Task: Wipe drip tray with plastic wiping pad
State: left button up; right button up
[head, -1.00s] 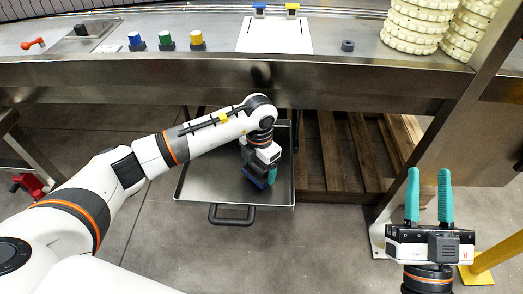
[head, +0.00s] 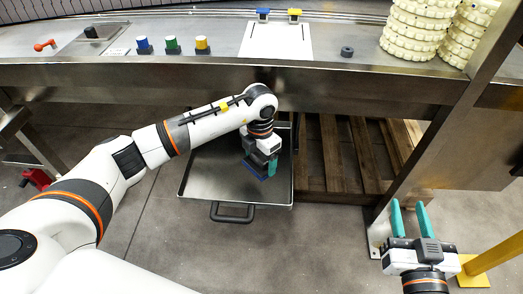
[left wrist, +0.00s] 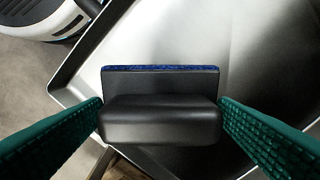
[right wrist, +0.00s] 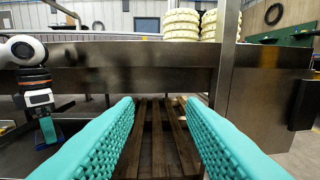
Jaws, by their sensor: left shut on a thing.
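The drip tray (head: 210,170) is a shallow grey metal tray with a dark front handle (head: 232,212), low under the conveyor frame. My left gripper (head: 266,166) reaches down into its right part. It is shut on the wiping pad (head: 257,170), which has a blue underside. In the left wrist view the pad's black grip (left wrist: 160,120) sits between the two green fingers, with a blue edge beyond it. The pad is over the tray floor; whether it touches cannot be told. My right gripper (head: 410,220) is open and empty, away to the right of the tray.
The conveyor frame's steel beam (head: 150,82) runs above the tray. A wooden pallet (head: 345,155) lies right of the tray, and a steel leg (head: 440,130) stands beyond it. A yellow post (head: 495,252) is at the lower right. Floor in front of the tray is clear.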

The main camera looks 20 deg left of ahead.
pick_arm(q)
jog(key=shift+r+p, duration=0.35)
jog(key=shift+r, duration=0.3)
jog(key=shift+r+p, duration=0.3)
jog(key=shift+r, duration=0.15)
pick_arm(e)
notch_tip(320, 180, down, 5)
jog(key=s+d+g+h, duration=0.1)
jog(key=s+d+g, duration=0.1)
jog(key=g, duration=0.2)
jog(key=shift+d+f, duration=0.15)
jog(key=shift+s, duration=0.1)
